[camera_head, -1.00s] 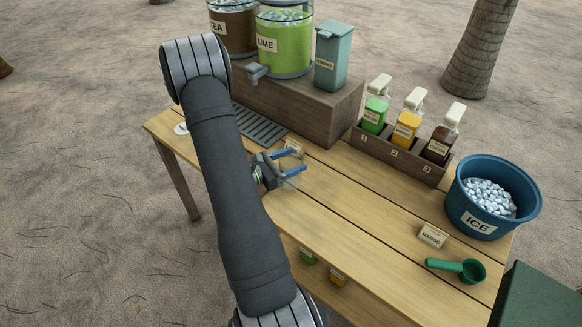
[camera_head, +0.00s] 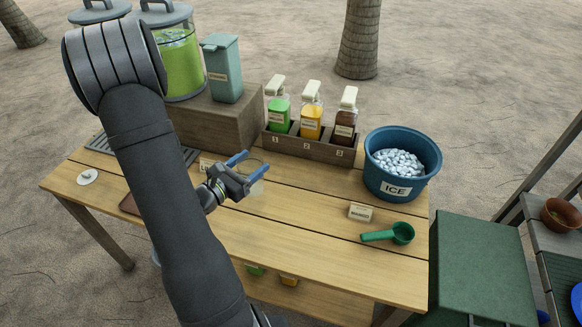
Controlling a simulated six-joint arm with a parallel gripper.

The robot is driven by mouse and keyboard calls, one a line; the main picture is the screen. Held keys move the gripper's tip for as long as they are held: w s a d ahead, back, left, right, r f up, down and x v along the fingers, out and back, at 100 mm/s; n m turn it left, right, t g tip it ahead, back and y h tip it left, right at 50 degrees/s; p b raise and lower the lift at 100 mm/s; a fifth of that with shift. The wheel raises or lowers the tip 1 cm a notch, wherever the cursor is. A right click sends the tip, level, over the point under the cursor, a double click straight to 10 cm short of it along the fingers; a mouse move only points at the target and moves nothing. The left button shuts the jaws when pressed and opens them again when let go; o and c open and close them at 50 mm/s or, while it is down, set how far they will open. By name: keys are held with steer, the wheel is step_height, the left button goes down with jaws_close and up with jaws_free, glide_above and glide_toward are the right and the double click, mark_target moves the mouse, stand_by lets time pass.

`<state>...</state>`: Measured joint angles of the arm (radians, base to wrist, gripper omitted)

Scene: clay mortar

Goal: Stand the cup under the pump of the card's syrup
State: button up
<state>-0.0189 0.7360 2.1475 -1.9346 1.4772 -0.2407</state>
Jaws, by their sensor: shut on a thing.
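My gripper (camera_head: 250,164) has two blue fingers shut on a clear cup (camera_head: 257,187). The cup is see-through and hard to make out; its rim shows between the fingers. The gripper is above the wooden table, front-left of the syrup rack (camera_head: 305,149) and apart from it. The rack holds a green pump bottle (camera_head: 279,115) at slot 1, an orange-yellow one (camera_head: 311,125) at slot 2 and a dark brown one (camera_head: 345,127) at slot 3. A small card (camera_head: 360,212) reading MANGO stands on the table at the right.
A blue ice tub (camera_head: 400,165) stands right of the rack, with a green scoop (camera_head: 390,234) in front. A wooden block (camera_head: 215,128) carries the lime dispenser (camera_head: 181,65) and a teal bin (camera_head: 222,70). A second card (camera_head: 206,165) is partly hidden beside my gripper.

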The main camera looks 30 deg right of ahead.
steer(key=d, duration=2.7)
steer(key=w+a+f, duration=0.4)
steer(key=w+f, duration=0.6)
steer(key=shift+w+a+f, duration=0.2)
steer(key=shift+w+f, duration=0.1)
steer(key=shift+f, duration=0.1)
steer(key=o, duration=1.3)
steer(key=v, duration=1.2)
